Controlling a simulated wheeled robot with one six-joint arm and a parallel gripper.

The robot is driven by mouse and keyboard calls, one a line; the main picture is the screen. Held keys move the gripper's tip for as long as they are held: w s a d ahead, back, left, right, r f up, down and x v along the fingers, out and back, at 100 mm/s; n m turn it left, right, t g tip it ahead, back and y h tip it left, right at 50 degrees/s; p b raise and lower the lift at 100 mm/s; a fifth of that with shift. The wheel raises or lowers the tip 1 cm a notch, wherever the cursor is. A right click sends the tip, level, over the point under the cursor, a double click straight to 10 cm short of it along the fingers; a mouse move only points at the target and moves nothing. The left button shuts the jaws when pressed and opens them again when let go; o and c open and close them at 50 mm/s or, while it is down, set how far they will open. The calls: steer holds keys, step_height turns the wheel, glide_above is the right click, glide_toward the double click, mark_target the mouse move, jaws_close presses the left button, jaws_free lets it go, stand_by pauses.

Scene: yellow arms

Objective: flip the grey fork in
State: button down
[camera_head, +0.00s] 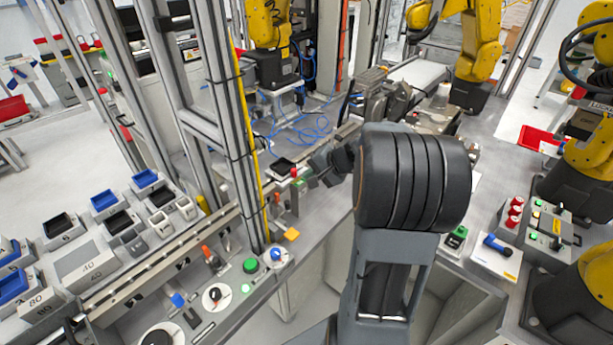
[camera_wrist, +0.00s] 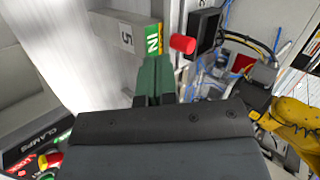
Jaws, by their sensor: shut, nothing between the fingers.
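A grey piece marked 5 (camera_wrist: 125,33) is at the upper middle of the wrist view, with a green and yellow IN label (camera_wrist: 152,40) at its right end. I cannot tell whether this piece is the grey fork itself or its mount. My gripper (camera_wrist: 155,62) is shut and empty, with its green fingers just below the IN label. I cannot tell whether the fingertips touch it. In the head view my gripper (camera_head: 308,176) is beyond my thick dark arm, at the bench near a small red-topped part. The fork is not clearly distinguishable there.
A red cylinder (camera_wrist: 182,44) and a black box (camera_wrist: 204,28) stand just right of the fingers. A panel marked CLAMPS (camera_wrist: 32,150) is at lower left. In the head view a metal frame post (camera_head: 232,130) rises left of my gripper, and yellow arms stand behind and right.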

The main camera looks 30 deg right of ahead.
steer(key=v, duration=1.1)
steer(key=shift+s+d+f+b, duration=0.3)
steer(key=shift+s+b, duration=0.05)
steer(key=shift+b, duration=0.1)
steer(key=s+f+g+h, duration=0.1)
steer(key=s+f+g, duration=0.1)
steer(key=s+f, duration=0.15)
steer(key=s+a+f+n+g+h, duration=0.1)
steer(key=s+a+n+h, duration=0.1)
steer(key=a+n, duration=0.3)
steer(key=s+a+f+n+g+h, duration=0.1)
steer(key=s+a+n, duration=0.3)
steer(key=a, duration=1)
steer(key=shift+n+h, duration=0.7)
steer(key=shift+n, duration=0.2)
steer(key=shift+f, duration=0.1)
